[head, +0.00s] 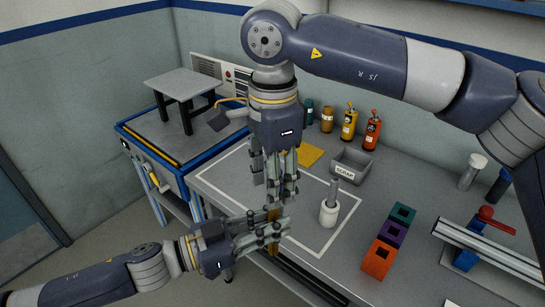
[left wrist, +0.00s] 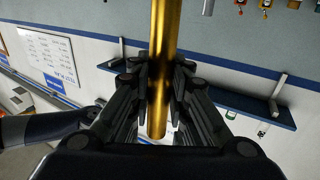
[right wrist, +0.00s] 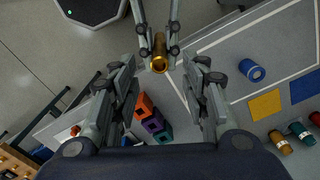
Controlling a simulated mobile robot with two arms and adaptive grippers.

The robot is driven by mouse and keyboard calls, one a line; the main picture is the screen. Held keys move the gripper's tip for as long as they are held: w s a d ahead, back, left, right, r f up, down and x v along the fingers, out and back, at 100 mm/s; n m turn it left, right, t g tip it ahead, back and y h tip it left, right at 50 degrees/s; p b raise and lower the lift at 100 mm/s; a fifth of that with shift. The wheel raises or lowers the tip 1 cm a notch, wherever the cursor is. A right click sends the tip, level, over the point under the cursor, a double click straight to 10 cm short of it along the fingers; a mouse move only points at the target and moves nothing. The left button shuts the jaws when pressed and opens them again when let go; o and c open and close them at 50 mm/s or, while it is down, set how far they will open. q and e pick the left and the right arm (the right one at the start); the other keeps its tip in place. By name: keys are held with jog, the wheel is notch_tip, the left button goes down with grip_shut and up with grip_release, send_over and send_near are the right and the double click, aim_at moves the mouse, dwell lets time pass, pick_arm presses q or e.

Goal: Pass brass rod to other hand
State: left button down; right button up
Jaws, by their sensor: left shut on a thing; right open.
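The brass rod (head: 273,215) is upright between the fingers of my left gripper (head: 278,232), above the front edge of the workbench. In the left wrist view the rod (left wrist: 160,70) is a long golden cylinder, and the left gripper's fingers (left wrist: 160,95) close on it from both sides. In the right wrist view the rod's end (right wrist: 159,60) shows beyond and between the open right fingers (right wrist: 163,68). Whether they touch the rod cannot be told.
Orange (head: 379,260), purple (head: 392,233) and green (head: 403,213) square blocks stand in a row on the bench. A white cylinder with a grey pin (head: 329,212) stands nearby. A grey labelled bin (head: 350,166) and bottles (head: 372,130) are at the back. A metal rail (head: 490,250) lies right.

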notch_tip(320, 180, down, 6)
jog(key=shift+r, duration=0.1)
jog(key=shift+c, duration=0.2)
grip_shut()
pick_arm(q)
jog(key=c, duration=1.4)
grip_release()
